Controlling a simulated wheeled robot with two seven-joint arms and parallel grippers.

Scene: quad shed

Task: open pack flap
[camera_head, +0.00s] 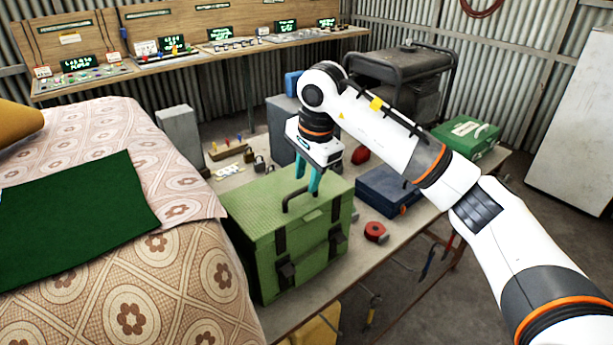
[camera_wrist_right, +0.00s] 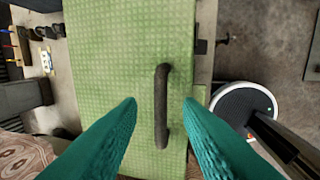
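The green pack (camera_head: 270,232) is a box standing on the bench, with its lid flap down. A dark handle (camera_head: 290,200) arches over the lid, and dark straps with buckles (camera_head: 286,272) run down the front side. In the right wrist view the handle (camera_wrist_right: 161,105) runs lengthwise over the textured green lid (camera_wrist_right: 115,70). My right gripper (camera_head: 307,186) points down over the handle. Its teal fingers (camera_wrist_right: 160,103) are open, one to each side of the handle, with gaps showing. Whether the fingertips touch the lid is unclear. My left gripper is not in view.
A patterned bed (camera_head: 150,285) stands close left of the pack. Right of the pack are a red tape roll (camera_head: 375,231) and a blue case (camera_head: 385,190). Padlocks (camera_head: 259,163) lie behind it. A green first-aid case (camera_head: 466,136) and a generator (camera_head: 400,75) stand farther back.

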